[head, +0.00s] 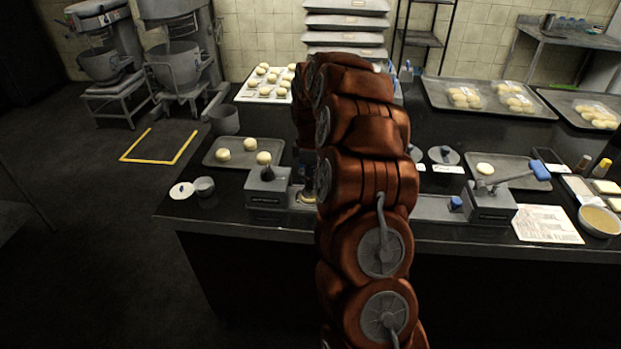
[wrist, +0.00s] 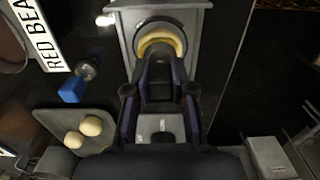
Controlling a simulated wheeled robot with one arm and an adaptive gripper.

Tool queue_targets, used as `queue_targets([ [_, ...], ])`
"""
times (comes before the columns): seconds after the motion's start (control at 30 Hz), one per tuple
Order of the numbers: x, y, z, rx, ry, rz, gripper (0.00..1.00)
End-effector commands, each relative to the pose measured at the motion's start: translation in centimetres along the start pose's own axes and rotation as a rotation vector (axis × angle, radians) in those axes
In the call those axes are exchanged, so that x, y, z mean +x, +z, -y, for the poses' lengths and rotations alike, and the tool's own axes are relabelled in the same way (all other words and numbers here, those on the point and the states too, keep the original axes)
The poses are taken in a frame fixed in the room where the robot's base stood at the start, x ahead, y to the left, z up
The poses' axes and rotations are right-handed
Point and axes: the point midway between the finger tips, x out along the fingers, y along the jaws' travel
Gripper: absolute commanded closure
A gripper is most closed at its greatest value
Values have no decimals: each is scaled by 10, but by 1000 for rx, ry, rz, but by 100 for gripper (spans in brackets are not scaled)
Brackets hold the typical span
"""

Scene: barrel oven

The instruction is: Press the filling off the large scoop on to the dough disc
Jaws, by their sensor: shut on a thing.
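The dough disc (wrist: 166,32) shows in the wrist view as a pale yellow ring on a grey base, with a grey round piece over its middle. In the head view the pale dough (head: 307,197) shows beside my arm, which covers much of it. My gripper (wrist: 160,75) is shut just below the ring in the wrist view. It appears to hold the large scoop, but the fingers hide most of what they grip. I cannot see the filling or tell whether it touches the dough. In the head view my arm hides the gripper.
A small blue-handled tool (wrist: 72,92) lies left in the wrist view.

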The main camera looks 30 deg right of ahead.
Motion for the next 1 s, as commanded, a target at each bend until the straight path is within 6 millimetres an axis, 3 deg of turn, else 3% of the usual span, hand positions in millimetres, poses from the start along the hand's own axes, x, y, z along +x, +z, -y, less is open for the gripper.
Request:
queue_targets([
  [0.37, 0, 0, 2, 0, -6, 2, 100],
  [1.0, -44, 0, 0, 0, 1, -1, 100],
])
